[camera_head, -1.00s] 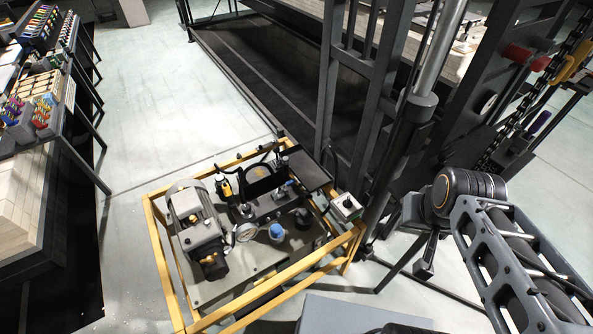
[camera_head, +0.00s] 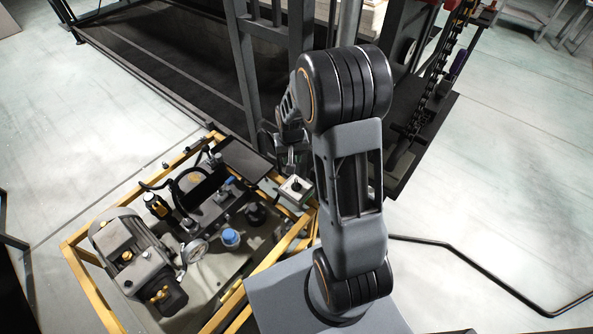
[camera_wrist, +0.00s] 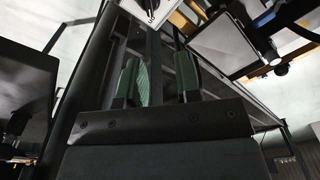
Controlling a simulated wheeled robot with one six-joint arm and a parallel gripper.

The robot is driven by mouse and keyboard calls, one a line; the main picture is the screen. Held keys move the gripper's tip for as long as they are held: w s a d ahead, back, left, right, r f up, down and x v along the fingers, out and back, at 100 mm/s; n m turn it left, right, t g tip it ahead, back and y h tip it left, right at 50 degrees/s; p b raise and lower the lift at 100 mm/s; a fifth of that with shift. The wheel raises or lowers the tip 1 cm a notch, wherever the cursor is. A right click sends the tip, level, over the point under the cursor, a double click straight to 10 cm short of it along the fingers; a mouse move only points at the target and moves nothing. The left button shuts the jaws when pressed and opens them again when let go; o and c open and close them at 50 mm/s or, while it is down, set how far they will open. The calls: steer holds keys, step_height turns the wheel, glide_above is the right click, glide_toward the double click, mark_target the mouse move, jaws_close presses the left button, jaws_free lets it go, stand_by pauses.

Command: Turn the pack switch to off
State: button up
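A small pale switch box (camera_head: 295,188) with a dark knob on top sits at the right corner of the yellow-framed power pack (camera_head: 88,292). My gripper (camera_head: 292,158) is just behind and above this box in the head view, partly hidden by my arm. In the wrist view my gripper (camera_wrist: 160,78) shows two green-padded fingers with a gap between them and nothing held. A white box face (camera_wrist: 146,8) with small lettering is cut off at the top edge, beyond the fingertips. The knob's setting is too small to tell.
The pack carries a motor (camera_head: 135,262), a gauge (camera_head: 194,251), a blue cap (camera_head: 230,237) and a black plate (camera_head: 244,160). A dark upright post (camera_head: 243,70) stands close behind my gripper. Pale floor (camera_head: 500,185) is open at right.

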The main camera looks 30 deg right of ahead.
glide_above(296, 183)
steer(key=shift+m+g, duration=0.4)
step_height(296, 183, down, 9)
steer(key=shift+w+d+b, duration=0.1)
steer(key=shift+b, duration=0.35)
steer(key=shift+f+b, duration=2.4)
steer(key=shift+f, duration=1.2)
steer(key=shift+f, duration=0.2)
steer(key=shift+c, duration=0.4)
